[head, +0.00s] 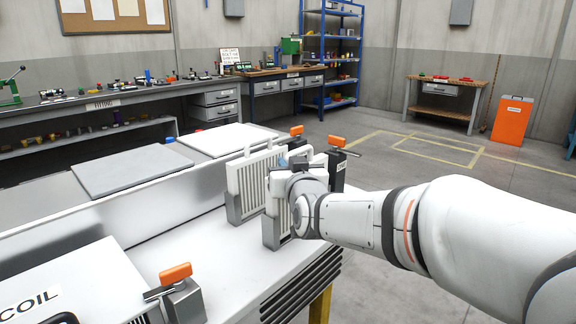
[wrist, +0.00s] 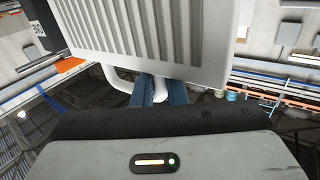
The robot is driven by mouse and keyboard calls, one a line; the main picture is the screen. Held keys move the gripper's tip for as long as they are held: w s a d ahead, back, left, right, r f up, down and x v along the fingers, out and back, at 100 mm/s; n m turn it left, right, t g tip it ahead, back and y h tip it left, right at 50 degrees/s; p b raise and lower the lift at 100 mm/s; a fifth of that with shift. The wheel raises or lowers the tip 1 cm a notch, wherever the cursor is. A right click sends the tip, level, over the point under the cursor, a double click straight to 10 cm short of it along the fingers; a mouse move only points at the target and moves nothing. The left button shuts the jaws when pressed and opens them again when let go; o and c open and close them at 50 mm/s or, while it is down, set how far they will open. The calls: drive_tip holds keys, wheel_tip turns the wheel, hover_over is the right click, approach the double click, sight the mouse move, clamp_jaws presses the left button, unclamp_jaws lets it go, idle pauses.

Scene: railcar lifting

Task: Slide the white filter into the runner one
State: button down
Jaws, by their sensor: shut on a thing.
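My gripper (wrist: 160,92) is shut on the handle of a white ribbed filter (wrist: 150,30), with the blue fingertips around the handle loop. In the head view my gripper (head: 303,180) is at the machine's right end, among upright white ribbed panels (head: 254,175). Grey upright runner posts (head: 236,208) stand on the white machine top, one more (head: 273,230) nearer to me. The wrist hides part of the panels, so I cannot tell how far the held filter sits between the posts. Runner numbers are not legible.
Orange-handled clamps (head: 337,142) stand behind my gripper, and another (head: 176,272) is at the front left. A box marked COIL (head: 60,280) lies at the left. A grey pad (head: 132,168) and a white pad (head: 226,139) lie behind. Open floor is at the right.

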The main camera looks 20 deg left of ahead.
drive_tip(key=shift+f, duration=0.3)
drive_tip(key=c, duration=1.4)
unclamp_jaws()
drive_tip(key=v, duration=0.7)
drive_tip(key=shift+s+d, duration=0.2)
drive_tip(key=shift+s, duration=0.15)
